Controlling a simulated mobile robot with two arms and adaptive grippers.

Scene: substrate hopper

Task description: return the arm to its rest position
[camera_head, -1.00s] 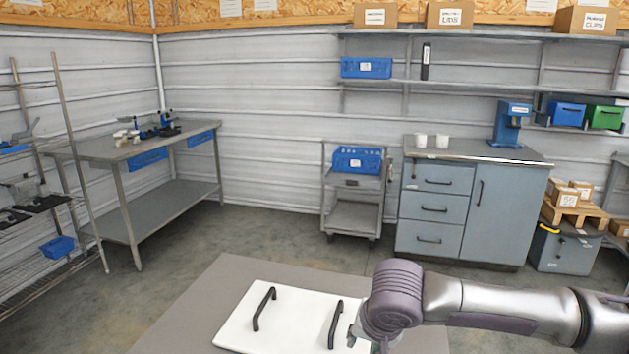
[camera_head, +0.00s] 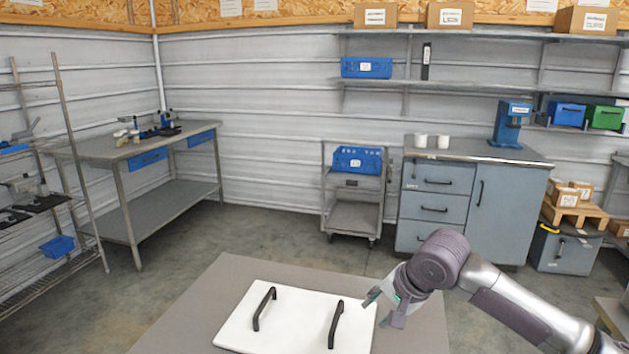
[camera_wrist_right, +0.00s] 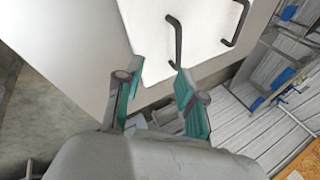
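My right arm (camera_head: 500,300) comes in from the lower right of the head view. Its gripper (camera_head: 384,308) is above the right edge of a white board (camera_head: 290,325) with two black handles, one of them the right handle (camera_head: 335,324). In the right wrist view, the gripper's two teal-lined fingers (camera_wrist_right: 155,97) are spread apart with nothing between them. The white board (camera_wrist_right: 205,30) and its handles lie beyond the fingertips. My left gripper is not in view.
The board lies on a grey table (camera_head: 190,320). Beyond it, the floor (camera_head: 270,228) is open up to a trolley (camera_head: 353,205) with a blue crate (camera_head: 358,160) and a grey cabinet (camera_head: 470,205). A steel workbench (camera_head: 110,150) stands at the left.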

